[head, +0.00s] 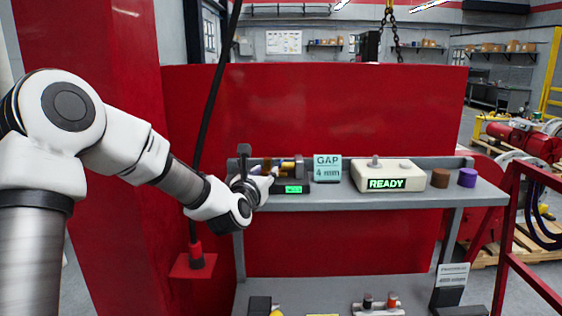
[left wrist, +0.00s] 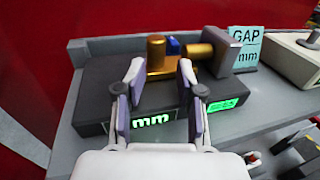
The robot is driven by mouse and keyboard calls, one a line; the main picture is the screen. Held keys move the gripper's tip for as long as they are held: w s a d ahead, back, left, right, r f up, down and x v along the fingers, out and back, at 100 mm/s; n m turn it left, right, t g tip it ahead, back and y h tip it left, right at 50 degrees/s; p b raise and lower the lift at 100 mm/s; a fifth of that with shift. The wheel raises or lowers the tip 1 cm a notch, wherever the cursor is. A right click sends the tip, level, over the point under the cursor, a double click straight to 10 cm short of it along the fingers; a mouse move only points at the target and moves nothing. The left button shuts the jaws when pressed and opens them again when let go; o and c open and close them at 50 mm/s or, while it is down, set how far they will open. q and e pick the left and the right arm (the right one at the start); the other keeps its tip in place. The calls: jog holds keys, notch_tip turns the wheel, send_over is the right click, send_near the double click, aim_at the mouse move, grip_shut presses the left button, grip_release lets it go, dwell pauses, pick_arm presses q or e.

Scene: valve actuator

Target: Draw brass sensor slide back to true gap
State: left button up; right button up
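The brass sensor slide (left wrist: 156,54) shows in the left wrist view as an upright brass post on a low brass plate. It sits on a dark grey fixture (left wrist: 95,105) with lit green displays, one reading "mm". A horizontal brass cylinder (left wrist: 197,51) and a blue block (left wrist: 173,45) are beside the post. My left gripper (left wrist: 160,70) is open, its two fingertips apart on either side of the brass plate's near part; I cannot tell whether they touch it. In the head view the fixture's brass (head: 288,168) shows just right of my left gripper (head: 262,178), which hides part of it. My right gripper is not in view.
A "GAP 4 mm" card (head: 327,168) stands right of the fixture. A black cable (head: 212,110) hangs near my left arm. A red panel (head: 350,110) stands behind the shelf.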

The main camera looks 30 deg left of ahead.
aim_at(265, 164)
pick_arm(q)
jog(key=shift+w+a+r+p, duration=0.3)
jog(key=shift+a+r+p, duration=0.1)
jog(key=shift+r+p, duration=0.25)
jog(key=shift+w+a+r+p, duration=0.3)
jog(key=shift+a+r+p, duration=0.1)
jog(key=shift+r+p, duration=0.2)
jog(key=w, duration=0.1)
jog(key=w+f, duration=0.1)
jog(key=w, duration=0.1)
jog(key=shift+w+f, duration=0.35)
jog(key=shift+w, duration=0.05)
jog(key=shift+a, duration=0.15)
jog(key=shift+s+a+r, duration=0.1)
jog(key=shift+s+r, duration=0.1)
jog(key=shift+s, duration=0.3)
grip_shut()
jog(key=shift+f, duration=0.1)
jog(key=shift+s+a+f+b, duration=0.15)
jog(key=shift+a+b, duration=0.15)
jog(key=shift+b, duration=0.95)
jog(key=shift+s+a, duration=0.15)
jog(key=shift+a, duration=0.05)
jog(key=shift+a+r, duration=0.1)
jog(key=shift+r, duration=0.2)
grip_release()
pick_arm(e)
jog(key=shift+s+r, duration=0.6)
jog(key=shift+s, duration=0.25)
